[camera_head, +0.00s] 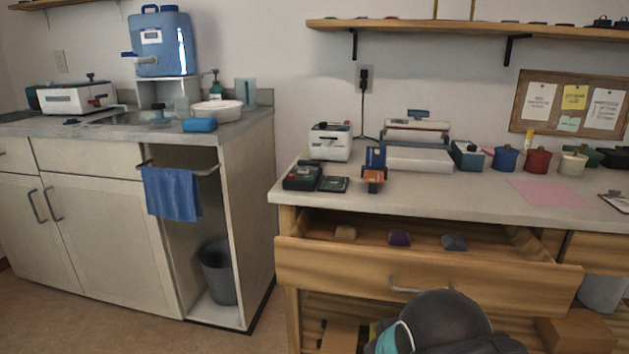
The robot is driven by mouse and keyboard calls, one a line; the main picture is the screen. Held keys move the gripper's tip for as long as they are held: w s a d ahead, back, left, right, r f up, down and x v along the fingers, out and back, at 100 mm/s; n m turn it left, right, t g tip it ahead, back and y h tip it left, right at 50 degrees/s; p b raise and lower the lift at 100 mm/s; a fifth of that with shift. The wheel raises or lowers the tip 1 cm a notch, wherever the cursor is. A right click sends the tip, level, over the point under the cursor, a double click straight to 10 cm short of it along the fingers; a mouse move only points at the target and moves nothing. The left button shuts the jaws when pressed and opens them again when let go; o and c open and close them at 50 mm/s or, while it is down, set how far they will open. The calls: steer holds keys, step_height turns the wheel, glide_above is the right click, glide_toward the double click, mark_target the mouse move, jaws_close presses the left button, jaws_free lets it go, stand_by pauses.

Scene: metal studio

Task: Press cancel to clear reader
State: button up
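A dark card-reader-like device (302,177) lies on the left front part of the right-hand wooden counter. Reddish and green marks show on it, but its keys are too small to read, and I cannot pick out the cancel key. A smaller flat dark device (333,184) lies just to its right. A rounded dark grey part of my arm shows at the bottom edge, in front of the drawer and well below the reader. My gripper's fingers are not in view.
An open wooden drawer (425,267) juts out below the counter with three small objects inside. An orange item (373,179) and a white machine (330,142) stand near the reader. A pink sheet (550,193) lies at right. A sink counter (105,132) stands at left.

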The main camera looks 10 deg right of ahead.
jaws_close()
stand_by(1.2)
